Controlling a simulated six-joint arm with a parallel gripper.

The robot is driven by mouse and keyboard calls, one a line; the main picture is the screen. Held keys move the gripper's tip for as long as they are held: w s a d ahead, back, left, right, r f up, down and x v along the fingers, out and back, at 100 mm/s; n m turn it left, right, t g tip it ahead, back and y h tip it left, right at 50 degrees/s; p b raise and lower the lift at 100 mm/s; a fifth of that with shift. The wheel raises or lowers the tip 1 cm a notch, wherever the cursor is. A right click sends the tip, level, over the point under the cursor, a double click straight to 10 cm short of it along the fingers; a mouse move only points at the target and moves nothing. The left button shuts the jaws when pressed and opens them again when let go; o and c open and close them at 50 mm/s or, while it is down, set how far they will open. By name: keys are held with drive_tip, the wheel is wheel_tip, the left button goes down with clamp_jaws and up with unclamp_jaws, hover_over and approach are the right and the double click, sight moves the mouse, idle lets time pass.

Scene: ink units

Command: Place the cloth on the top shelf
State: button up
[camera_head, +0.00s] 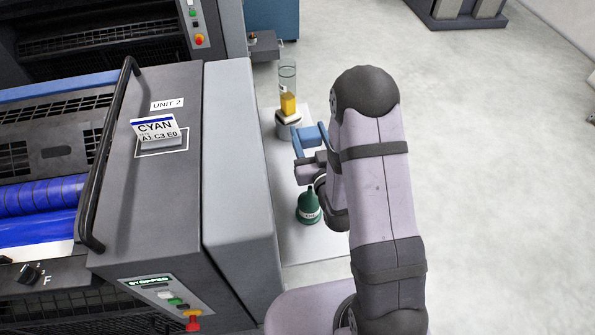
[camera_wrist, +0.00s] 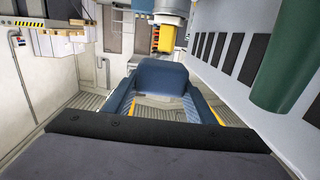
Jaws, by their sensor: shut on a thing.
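My gripper (camera_head: 310,142) is over the pale shelf surface (camera_head: 312,243) beside the machine. It is shut on a blue-grey piece, which I take to be the cloth (camera_head: 309,134). In the wrist view the cloth (camera_wrist: 160,76) sits as a folded block between my two blue fingers, just beyond the dark palm. The arm hides part of the shelf surface in the head view, so I cannot tell how high the cloth is above it.
A dark green bottle (camera_head: 309,208) stands at the near part of the shelf surface. Open floor (camera_head: 480,150) lies to the right.

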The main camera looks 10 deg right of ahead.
drive_tip(key=w+a+r+n+g+y+b, duration=0.1)
drive_tip(key=w+a+n+y+b, duration=0.5)
drive_tip(key=b, duration=0.5)
drive_tip(key=w+d+f+n+g+y+b, duration=0.1)
drive_tip(key=d+f+n+g+y+b, duration=0.1)
drive_tip(key=b, duration=0.9)
drive_tip(key=shift+d+f+n+g+y, duration=0.3)
drive_tip(key=shift+d+f+g+y, duration=0.65)
drive_tip(key=shift+f+y, duration=1)
drive_tip(key=shift+h, duration=0.25)
drive_tip(key=shift+a+f+b, duration=0.1)
drive_tip(key=shift+f+b, duration=0.5)
drive_tip(key=shift+f, duration=4.55)
drive_tip(key=shift+f, duration=0.1)
drive_tip(key=shift+f, duration=0.15)
drive_tip(key=o, duration=1)
